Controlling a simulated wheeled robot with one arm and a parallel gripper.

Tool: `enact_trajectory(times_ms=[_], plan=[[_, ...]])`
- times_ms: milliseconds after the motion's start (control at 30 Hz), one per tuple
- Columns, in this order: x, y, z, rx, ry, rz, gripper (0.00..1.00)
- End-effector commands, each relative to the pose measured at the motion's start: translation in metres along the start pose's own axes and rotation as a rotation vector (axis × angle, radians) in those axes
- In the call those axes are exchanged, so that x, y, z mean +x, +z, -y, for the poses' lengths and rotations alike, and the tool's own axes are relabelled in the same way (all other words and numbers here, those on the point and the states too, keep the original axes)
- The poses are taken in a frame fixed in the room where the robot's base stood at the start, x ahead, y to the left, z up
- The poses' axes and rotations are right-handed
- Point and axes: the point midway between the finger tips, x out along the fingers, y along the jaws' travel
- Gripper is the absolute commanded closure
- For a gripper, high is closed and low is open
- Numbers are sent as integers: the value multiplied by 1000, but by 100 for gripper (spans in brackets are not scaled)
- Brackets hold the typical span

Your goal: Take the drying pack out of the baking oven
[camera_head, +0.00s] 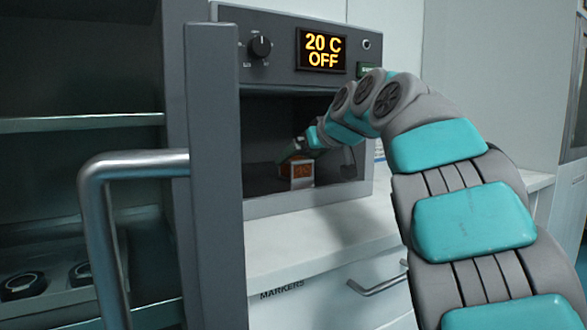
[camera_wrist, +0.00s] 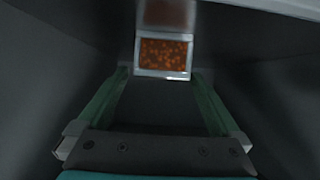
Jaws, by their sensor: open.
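The baking oven (camera_head: 283,38) is grey, its display reads "20 C OFF", and its door (camera_head: 216,170) stands open at the left. The drying pack (camera_head: 298,171), a small box with an orange face, sits inside the dark chamber. The wrist view shows the pack (camera_wrist: 163,56) with a pale frame around an orange speckled window. My arm reaches into the oven from the right. My gripper (camera_wrist: 162,74) is open, its two green-lined fingers apart, with the pack at or just beyond the fingertips. I cannot tell whether they touch it.
A metal door handle (camera_head: 98,230) juts out at the left front. The oven stands on a white counter (camera_head: 315,240) above a drawer labelled "MARKERS" (camera_head: 330,300). Dark shelving (camera_head: 80,122) is at the left. The chamber walls close in around my gripper.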

Motion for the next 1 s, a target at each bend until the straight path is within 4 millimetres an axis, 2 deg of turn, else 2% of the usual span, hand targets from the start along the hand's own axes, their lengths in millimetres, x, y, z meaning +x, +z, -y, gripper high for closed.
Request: enact_trajectory(times_ms=[167, 467, 700, 1000], plan=[[13, 0, 0, -1, 1, 3, 0], [54, 2, -1, 3, 1, 4, 0], [56, 2, 0, 1, 0, 2, 0], [56, 2, 1, 1, 0, 2, 33]])
